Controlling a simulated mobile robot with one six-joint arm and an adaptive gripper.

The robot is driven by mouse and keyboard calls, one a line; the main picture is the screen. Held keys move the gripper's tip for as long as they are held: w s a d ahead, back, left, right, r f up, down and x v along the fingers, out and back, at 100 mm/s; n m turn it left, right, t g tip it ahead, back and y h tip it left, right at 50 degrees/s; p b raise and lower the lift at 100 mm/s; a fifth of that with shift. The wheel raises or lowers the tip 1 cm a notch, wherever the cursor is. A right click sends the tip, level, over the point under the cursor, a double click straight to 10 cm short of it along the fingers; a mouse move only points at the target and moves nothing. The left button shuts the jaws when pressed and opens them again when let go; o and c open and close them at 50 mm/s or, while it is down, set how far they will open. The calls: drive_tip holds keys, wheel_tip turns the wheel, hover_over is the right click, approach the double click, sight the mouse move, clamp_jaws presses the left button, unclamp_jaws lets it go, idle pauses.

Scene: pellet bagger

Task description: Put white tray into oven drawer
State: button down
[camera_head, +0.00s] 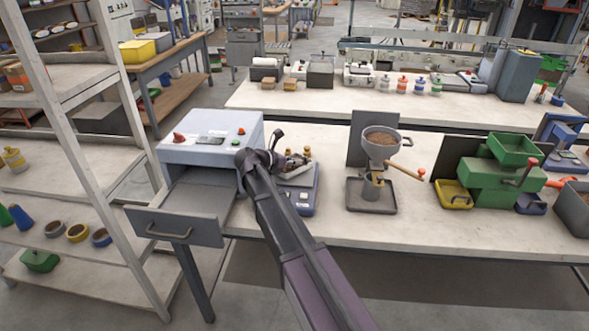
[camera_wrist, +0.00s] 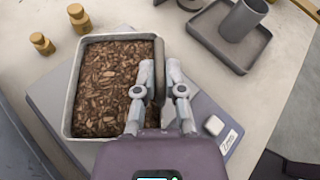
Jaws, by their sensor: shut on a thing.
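The white tray (camera_wrist: 68,118) is full of brown chips and sits on a blue-grey scale (camera_wrist: 205,125) in the wrist view. My gripper (camera_wrist: 160,68) is at the tray's right side, its fingers shut on the dark handle there. In the head view my arm hides much of the tray (camera_head: 296,172) and the scale (camera_head: 304,200). The oven (camera_head: 212,138) is the light grey box to the left of the scale. Its drawer (camera_head: 172,226) is pulled out toward the front and looks empty.
Two brass weights (camera_wrist: 42,43) stand beside the tray. A hopper grinder (camera_head: 380,145) with an orange handle stands right of the scale, above a square grey dish (camera_head: 371,196). A green press (camera_head: 495,175) is farther right. White shelving (camera_head: 95,150) stands close left of the drawer.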

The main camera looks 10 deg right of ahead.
drive_tip(key=shift+f+b, duration=0.3)
drive_tip(key=shift+f, duration=0.35)
drive_tip(key=c, duration=0.7)
unclamp_jaws()
drive_tip(key=shift+f, duration=0.15)
drive_tip(key=p+v, duration=0.5)
drive_tip(key=v, duration=0.8)
drive_tip(key=shift+s+a, duration=0.15)
drive_tip(key=shift+a, duration=0.15)
